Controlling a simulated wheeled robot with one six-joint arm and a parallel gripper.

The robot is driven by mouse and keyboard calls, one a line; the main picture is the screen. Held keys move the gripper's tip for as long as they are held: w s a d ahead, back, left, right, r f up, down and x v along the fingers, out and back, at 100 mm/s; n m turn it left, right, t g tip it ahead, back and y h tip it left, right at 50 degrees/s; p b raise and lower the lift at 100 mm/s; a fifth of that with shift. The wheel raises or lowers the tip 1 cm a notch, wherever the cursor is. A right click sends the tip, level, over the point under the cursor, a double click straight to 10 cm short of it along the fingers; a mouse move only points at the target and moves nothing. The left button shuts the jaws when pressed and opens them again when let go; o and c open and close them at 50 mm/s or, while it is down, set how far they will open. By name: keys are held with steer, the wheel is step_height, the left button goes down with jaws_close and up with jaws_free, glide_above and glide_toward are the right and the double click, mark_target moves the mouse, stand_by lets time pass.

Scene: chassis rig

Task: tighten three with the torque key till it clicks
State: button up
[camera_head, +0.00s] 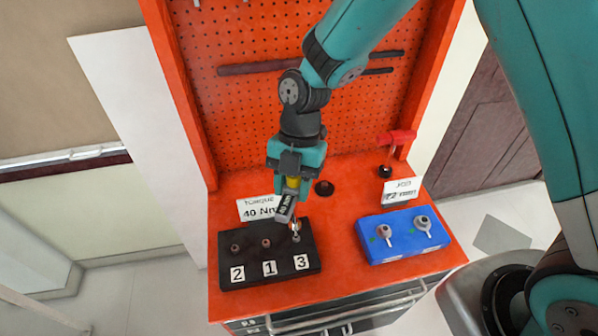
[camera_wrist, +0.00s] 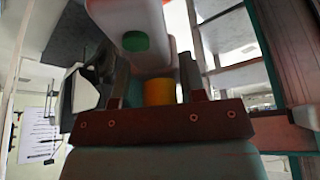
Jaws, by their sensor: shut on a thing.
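The key hangs tilted over the right end of the black block (camera_head: 242,257). Its lower silver end is at or just above the bolt (camera_head: 296,238) behind label 3 (camera_head: 302,262); I cannot tell whether it is seated. Bolts also stand behind label 2 (camera_head: 237,274) and label 1 (camera_head: 270,268). In the wrist view the key's yellow collar (camera_wrist: 160,91) sits between the fingers.
A blue tray (camera_head: 405,250) with two silver sockets stands at the right of the orange bench (camera_head: 340,285). Behind it are a "72 mm" sign (camera_head: 401,191) and a red-handled tool (camera_head: 397,138). A "TORQUE 40 Nm" sign (camera_head: 259,208) stands behind the block. A pegboard (camera_head: 240,100) closes the back.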

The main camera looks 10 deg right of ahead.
steer(key=shift+w+d, duration=0.1)
steer(key=shift+d, duration=0.05)
steer(key=shift+f+b, duration=2.15)
steer(key=m+t, duration=0.2)
steer(key=m, duration=0.5)
steer(key=m+t+b, duration=0.1)
steer(key=m+t, duration=0.1)
steer(key=m, duration=0.5)
steer(key=w+m+t+y+b, duration=0.1)
steer(key=m+t, duration=0.2)
steer(key=m, duration=0.4)
steer(key=shift+n, duration=0.6)
steer(key=shift+r, duration=0.25)
